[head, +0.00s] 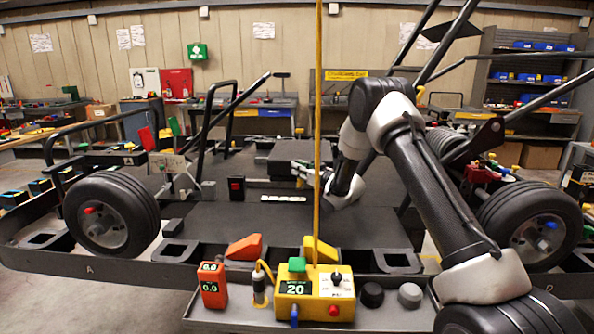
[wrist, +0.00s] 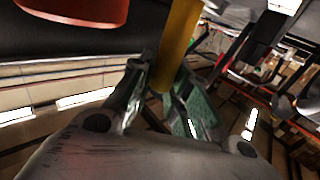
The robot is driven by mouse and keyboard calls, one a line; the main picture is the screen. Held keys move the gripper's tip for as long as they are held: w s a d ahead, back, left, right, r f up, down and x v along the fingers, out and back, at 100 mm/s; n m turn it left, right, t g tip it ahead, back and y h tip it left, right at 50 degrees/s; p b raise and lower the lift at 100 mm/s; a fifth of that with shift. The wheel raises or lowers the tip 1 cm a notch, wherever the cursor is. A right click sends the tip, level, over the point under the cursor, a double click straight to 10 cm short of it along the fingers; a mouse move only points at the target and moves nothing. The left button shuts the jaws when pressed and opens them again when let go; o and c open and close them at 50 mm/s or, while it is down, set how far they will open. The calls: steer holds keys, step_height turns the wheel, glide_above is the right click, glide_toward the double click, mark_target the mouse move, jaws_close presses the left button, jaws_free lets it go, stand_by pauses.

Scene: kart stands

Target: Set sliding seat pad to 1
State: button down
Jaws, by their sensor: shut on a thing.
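In the head view the dark seat area of the kart holds a black, box-like block (head: 292,154), which looks like the sliding seat pad. My gripper (head: 303,172) is at the block's lower right edge, pointing left. A thin yellow pole crosses in front of my arm there. I cannot read the pad's setting.
A front tray (head: 230,318) holds a yellow box (head: 312,296) reading 20, an orange meter (head: 212,287) and dark knobs. Kart wheels (head: 112,212) stand at left and right. Black bars rise around the seat. The dark plate (head: 230,230) before the block is mostly bare.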

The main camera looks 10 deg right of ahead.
steer(key=c, duration=1.3)
jaws_free()
steer(key=shift+d, duration=0.35)
steer(key=v, duration=1.2)
steer(key=shift+s+f, duration=0.1)
steer(key=s+d+r+m+g+h, duration=0.2)
steer(key=s+d+r+h, duration=0.25)
steer(key=s+r, duration=0.3)
steer(key=s+d+r+m+g+h, duration=0.2)
steer(key=s+d+r+h, duration=0.3)
steer(key=r, duration=0.3)
steer(key=s+g, duration=0.2)
steer(key=s, duration=1)
steer(key=s+f+m+g, duration=0.1)
steer(key=s+g, duration=0.1)
steer(key=s, duration=1.1)
steer(key=s+m+g, duration=0.1)
steer(key=s+g, duration=0.2)
steer(key=s, duration=0.9)
steer(key=shift+s+d+f, duration=0.1)
steer(key=shift+s+f, duration=0.1)
steer(key=shift+s, duration=0.05)
